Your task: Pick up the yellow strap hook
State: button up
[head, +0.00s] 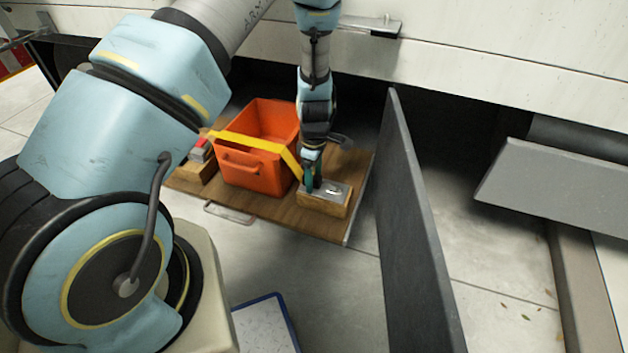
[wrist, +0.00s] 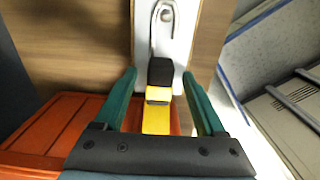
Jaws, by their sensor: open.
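The yellow strap (head: 247,141) runs across the top of an orange crate (head: 255,176) and down to a wooden block with a metal plate (head: 325,197) at its right. In the wrist view the yellow strap (wrist: 157,121) ends in a black piece (wrist: 160,72), with a silver metal hook (wrist: 163,22) beyond it over a pale plate. My gripper (head: 313,178) is over the block. In the wrist view its teal fingers (wrist: 160,82) are open, one on each side of the strap end, apart from it. In the head view my gripper hides the strap's end.
The crate stands on a wooden board (head: 270,212) under the white truck body (head: 500,40). A second wooden block with a red piece (head: 197,165) is left of the crate. A dark upright panel (head: 415,220) stands right of the board.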

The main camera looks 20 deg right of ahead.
jog(key=shift+c, duration=0.2)
grip_shut()
dwell(0.5)
